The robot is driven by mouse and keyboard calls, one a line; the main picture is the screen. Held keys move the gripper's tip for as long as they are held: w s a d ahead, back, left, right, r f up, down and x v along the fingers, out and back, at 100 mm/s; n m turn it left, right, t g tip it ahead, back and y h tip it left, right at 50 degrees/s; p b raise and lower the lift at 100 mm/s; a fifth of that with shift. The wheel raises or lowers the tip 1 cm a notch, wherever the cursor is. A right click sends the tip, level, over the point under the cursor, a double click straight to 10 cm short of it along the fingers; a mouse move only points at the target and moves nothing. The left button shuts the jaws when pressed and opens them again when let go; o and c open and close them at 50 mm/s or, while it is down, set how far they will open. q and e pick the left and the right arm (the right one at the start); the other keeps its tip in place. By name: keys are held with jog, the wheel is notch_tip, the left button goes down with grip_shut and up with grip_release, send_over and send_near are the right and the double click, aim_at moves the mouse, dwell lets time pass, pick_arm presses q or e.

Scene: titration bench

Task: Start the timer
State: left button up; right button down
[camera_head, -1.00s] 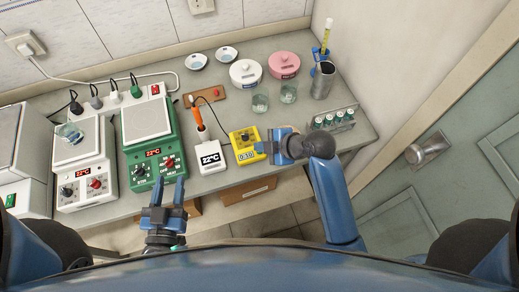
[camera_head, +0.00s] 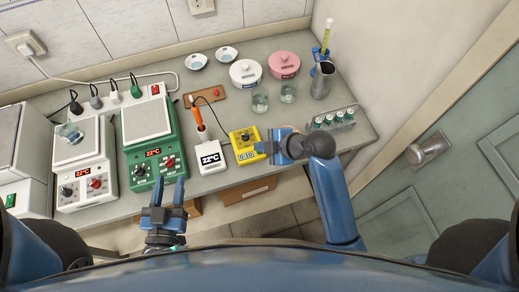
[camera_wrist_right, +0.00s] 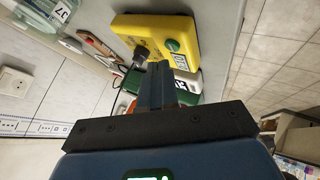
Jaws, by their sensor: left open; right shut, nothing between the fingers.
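The yellow timer (camera_head: 243,139) lies on the bench right of the white 22 °C meter, with a small display on its front. In the right wrist view the timer (camera_wrist_right: 140,24) shows a green button (camera_wrist_right: 173,45) and a dark knob-like part. My right gripper (camera_head: 261,147) is shut and empty at the timer's right side. Its closed fingers (camera_wrist_right: 158,67) point at the timer's dark part in the wrist view; I cannot tell whether they touch. My left gripper (camera_head: 168,188) is open and empty in front of the green hotplate.
The green hotplate (camera_head: 147,123) and a white hotplate (camera_head: 84,152) stand at left. The 22 °C meter (camera_head: 209,155) is beside the timer. A vial rack (camera_head: 334,120) stands at right.

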aim_at(262, 154)
jog(key=shift+f, duration=0.15)
jog(key=shift+f+b, duration=0.3)
jog(key=shift+f, duration=0.35)
dwell(0.7)
dwell(0.4)
jog(key=shift+r+p, duration=0.5)
jog(key=shift+r, duration=0.3)
notch_tip(262, 154, up, 5)
jog(key=p, duration=0.4)
dwell(1.1)
